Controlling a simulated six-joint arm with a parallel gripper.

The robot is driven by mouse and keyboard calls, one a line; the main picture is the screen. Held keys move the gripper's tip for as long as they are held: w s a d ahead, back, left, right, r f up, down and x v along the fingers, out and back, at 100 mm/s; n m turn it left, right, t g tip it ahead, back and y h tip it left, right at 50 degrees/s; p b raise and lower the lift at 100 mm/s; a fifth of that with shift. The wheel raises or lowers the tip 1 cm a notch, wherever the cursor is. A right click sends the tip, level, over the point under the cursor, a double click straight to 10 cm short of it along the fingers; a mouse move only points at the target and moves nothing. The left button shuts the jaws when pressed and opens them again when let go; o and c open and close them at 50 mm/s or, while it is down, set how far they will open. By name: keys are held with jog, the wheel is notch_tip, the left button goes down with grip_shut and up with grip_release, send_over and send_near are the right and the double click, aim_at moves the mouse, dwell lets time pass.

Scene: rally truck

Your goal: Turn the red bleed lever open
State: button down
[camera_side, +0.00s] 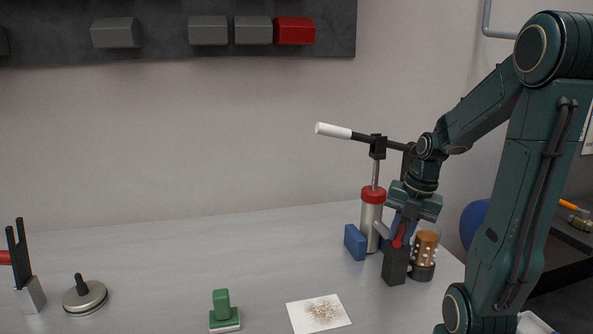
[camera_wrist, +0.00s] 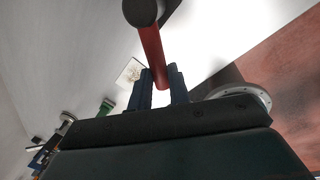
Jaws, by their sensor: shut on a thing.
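The red bleed lever (camera_side: 398,236) stands on a dark block (camera_side: 395,264) at the right of the table in the side view. My gripper (camera_side: 404,222) comes down from above and is shut on the lever. In the wrist view the red lever (camera_wrist: 152,52) runs from a dark round end at the top down between the two blue fingers of my gripper (camera_wrist: 161,85). Beside it stands a pump with a pale cylinder (camera_side: 371,222), a red collar and a black handle with a white grip (camera_side: 333,131). The lever's lower part is partly hidden by my fingers.
A speckled white card (camera_side: 319,313), a green stamp-like object (camera_side: 224,312) and a round metal lid (camera_side: 85,297) lie further left.

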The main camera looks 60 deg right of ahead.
dwell(0.4)
jog(key=c, duration=1.3)
grip_release()
jog(key=shift+w, duration=0.1)
